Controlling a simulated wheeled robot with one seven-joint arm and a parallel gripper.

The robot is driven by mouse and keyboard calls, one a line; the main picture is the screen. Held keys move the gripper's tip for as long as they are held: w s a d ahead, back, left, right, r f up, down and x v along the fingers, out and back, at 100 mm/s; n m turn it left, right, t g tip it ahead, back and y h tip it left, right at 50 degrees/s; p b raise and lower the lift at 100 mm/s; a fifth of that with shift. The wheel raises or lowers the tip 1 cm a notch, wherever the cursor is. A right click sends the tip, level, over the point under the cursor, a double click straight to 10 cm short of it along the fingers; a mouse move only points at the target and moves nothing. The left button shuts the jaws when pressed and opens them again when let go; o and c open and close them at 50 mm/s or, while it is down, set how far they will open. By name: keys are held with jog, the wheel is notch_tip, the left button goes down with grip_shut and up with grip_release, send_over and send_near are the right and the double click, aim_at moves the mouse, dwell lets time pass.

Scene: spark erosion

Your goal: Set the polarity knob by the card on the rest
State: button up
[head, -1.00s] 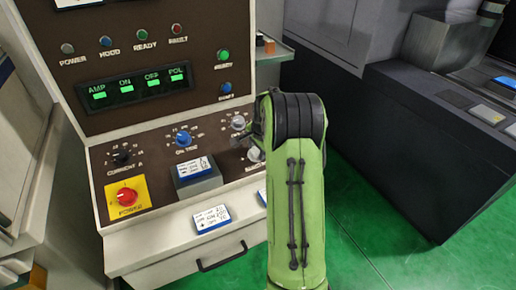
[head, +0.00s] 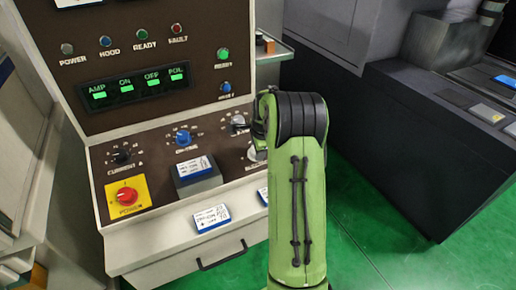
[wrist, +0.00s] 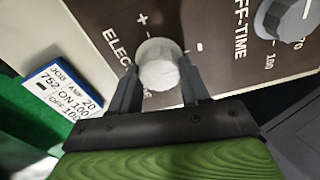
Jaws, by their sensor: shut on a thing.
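The polarity knob (wrist: 158,64) is a pale grey round knob in the wrist view, with a plus mark at its upper left and a minus mark at its right. My gripper (wrist: 158,72) is shut on it, one dark finger on each side. Which mark the knob points to is not clear. In the head view my arm hides most of this knob. The card on the rest (head: 194,166) lies on a grey block (head: 200,183) below the knob row; its print is too small to read.
The off-time knob (wrist: 287,18) is close by at upper right in the wrist view. A job card (wrist: 66,98) with a minus sign lies left of the gripper. Another card (head: 212,217) lies on the front ledge. A red power knob (head: 127,196) is at the panel's left.

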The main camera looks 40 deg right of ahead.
jog(key=o, duration=1.1)
jog(key=shift+c, duration=0.2)
jog(key=p+v, duration=0.1)
jog(key=v, duration=1.4)
jog(key=shift+r, duration=0.4)
jog(key=shift+s, duration=0.1)
